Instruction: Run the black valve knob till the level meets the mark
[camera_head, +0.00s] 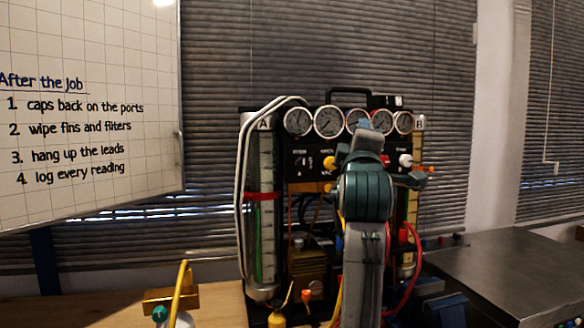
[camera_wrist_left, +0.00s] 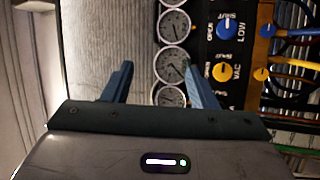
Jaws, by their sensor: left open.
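The gauge rig (camera_head: 308,165) stands on the bench, with sight tubes at both sides. The left tube (camera_head: 266,225), under label A, has a red band (camera_head: 262,196) around it; I cannot make out its liquid level. The right tube (camera_head: 413,205), under label B, is partly behind my arm. My left gripper (camera_head: 366,132) is in front of the gauges. In the left wrist view its two fingers (camera_wrist_left: 160,88) are apart and empty. My right gripper is not in view.
A yellow knob (camera_wrist_left: 223,72) and a blue knob (camera_wrist_left: 228,29) are on the panel beside round gauges (camera_wrist_left: 172,64). A white knob (camera_head: 405,160) is right of my arm. Hoses and a brass block (camera_head: 170,298) are lower down. A metal table (camera_head: 510,270) at right looks clear.

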